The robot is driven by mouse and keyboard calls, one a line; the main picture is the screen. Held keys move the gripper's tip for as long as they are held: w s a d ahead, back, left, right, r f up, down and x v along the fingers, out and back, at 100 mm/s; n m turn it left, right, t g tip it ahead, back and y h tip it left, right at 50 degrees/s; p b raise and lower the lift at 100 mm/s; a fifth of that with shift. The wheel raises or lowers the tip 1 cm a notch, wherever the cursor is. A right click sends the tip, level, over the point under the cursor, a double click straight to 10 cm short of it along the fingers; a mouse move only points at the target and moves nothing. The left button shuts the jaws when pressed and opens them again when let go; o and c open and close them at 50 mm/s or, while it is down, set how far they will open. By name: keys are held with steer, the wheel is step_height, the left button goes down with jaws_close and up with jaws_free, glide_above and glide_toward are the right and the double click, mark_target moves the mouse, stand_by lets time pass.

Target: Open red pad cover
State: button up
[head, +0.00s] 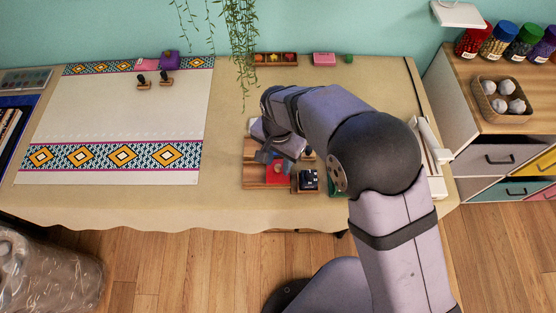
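The red pad (278,170) sits in the wooden tray (254,184) near the front middle of the table. My gripper (268,154) is just behind and above it, pointing down. The gripper body hides the back part of the pad. I cannot tell whether the cover is lifted, or whether the fingers touch it or are apart.
A dark pad or stamp box (308,180) and a green piece sit right of the red pad. A patterned cloth (110,115) with stamps (166,78) lies left. A wooden box (276,59) and a pink block (324,59) stand at the back.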

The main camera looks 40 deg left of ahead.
steer(key=shift+f, duration=0.3)
jaws_close()
steer(key=s+a, duration=0.4)
steer(key=shift+s+a, duration=0.35)
steer(key=shift+a, duration=0.05)
jaws_free()
